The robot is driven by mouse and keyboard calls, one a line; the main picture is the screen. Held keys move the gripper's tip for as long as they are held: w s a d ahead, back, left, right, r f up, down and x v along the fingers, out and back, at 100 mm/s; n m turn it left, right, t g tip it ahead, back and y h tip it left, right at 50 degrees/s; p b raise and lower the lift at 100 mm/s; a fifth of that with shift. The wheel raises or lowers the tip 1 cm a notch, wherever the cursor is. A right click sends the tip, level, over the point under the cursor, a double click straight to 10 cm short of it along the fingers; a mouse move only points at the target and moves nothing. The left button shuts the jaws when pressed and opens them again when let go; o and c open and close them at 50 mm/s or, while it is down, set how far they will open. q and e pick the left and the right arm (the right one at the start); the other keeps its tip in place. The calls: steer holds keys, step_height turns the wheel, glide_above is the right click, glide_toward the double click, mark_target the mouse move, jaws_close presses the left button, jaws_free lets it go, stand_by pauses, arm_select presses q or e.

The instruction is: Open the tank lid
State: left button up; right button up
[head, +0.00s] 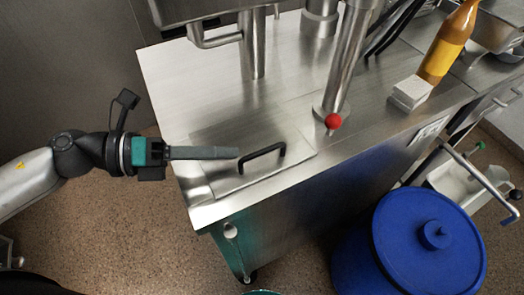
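The tank lid (229,183) is a flat steel panel set in the steel counter top, lying flat and closed. A black bar handle (264,156) stands on it. My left gripper (235,153) comes in from the left with its long grey fingers pointing right. My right gripper is not in view.
A steel post (345,65) with a red ball knob (333,121) stands right of the lid. A white block (411,92) and an orange-brown bottle (447,45) stand further right. A blue lidded bin (415,250) stands on the floor in front.

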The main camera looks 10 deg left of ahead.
mark_target(262, 150)
arm_select(q)
steer(key=shift+x, duration=3.55)
jaws_close()
